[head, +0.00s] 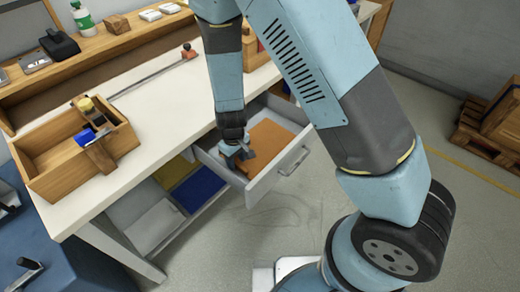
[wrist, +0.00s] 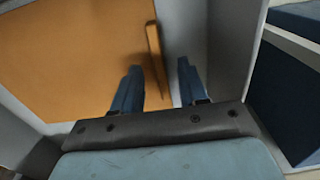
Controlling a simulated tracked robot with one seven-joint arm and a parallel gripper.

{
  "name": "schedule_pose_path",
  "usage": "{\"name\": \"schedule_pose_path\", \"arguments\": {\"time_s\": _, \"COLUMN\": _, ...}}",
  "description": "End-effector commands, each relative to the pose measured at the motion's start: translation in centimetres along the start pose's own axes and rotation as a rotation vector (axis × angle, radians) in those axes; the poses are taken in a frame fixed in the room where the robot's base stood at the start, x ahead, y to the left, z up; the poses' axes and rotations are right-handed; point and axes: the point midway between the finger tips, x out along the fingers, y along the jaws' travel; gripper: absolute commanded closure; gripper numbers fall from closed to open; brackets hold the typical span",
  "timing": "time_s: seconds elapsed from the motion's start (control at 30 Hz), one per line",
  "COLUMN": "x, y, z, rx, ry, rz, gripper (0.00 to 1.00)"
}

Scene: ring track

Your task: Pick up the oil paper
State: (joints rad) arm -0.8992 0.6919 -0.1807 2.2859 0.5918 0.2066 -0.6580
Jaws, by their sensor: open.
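An orange-brown sheet (head: 271,140), which looks like the oil paper, lies in the open drawer (head: 283,178) under the workbench. In the wrist view the sheet (wrist: 75,45) fills the left side. A narrow strip (wrist: 153,45) of the same colour stands out along its right edge; I cannot tell if it is part of the sheet. My gripper (head: 238,152) is down inside the drawer's left part. In the wrist view my gripper (wrist: 158,66) is open, its fingers on either side of the strip's line. Contact cannot be made out.
The drawer's walls stand close around my gripper. On the white bench are a wooden box (head: 48,172) with a brush-like tool and a long metal bar clamp (head: 150,78). Blue (head: 200,188) and yellow items lie on a shelf below.

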Motion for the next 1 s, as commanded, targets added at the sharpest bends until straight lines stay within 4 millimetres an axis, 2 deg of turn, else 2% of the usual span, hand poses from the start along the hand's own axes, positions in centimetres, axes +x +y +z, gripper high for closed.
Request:
{"name": "schedule_pose_path", "arguments": {"time_s": 0.17, "x": 1.26, "y": -0.01, "z": 0.01, "rx": 0.000, "ry": 0.000, "rz": 0.000, "gripper": 0.57}}
{"name": "schedule_pose_path", "arguments": {"time_s": 0.43, "x": 1.35, "y": -0.03, "z": -0.02, "rx": -0.001, "ry": 0.000, "rz": 0.000, "gripper": 0.58}}
{"name": "schedule_pose_path", "arguments": {"time_s": 0.87, "x": 1.33, "y": -0.05, "z": -0.03, "rx": -0.001, "ry": 0.000, "rz": 0.000, "gripper": 1.00}}
{"name": "schedule_pose_path", "arguments": {"time_s": 1.0, "x": 1.33, "y": -0.05, "z": -0.03, "rx": -0.001, "ry": 0.000, "rz": 0.000, "gripper": 1.00}}
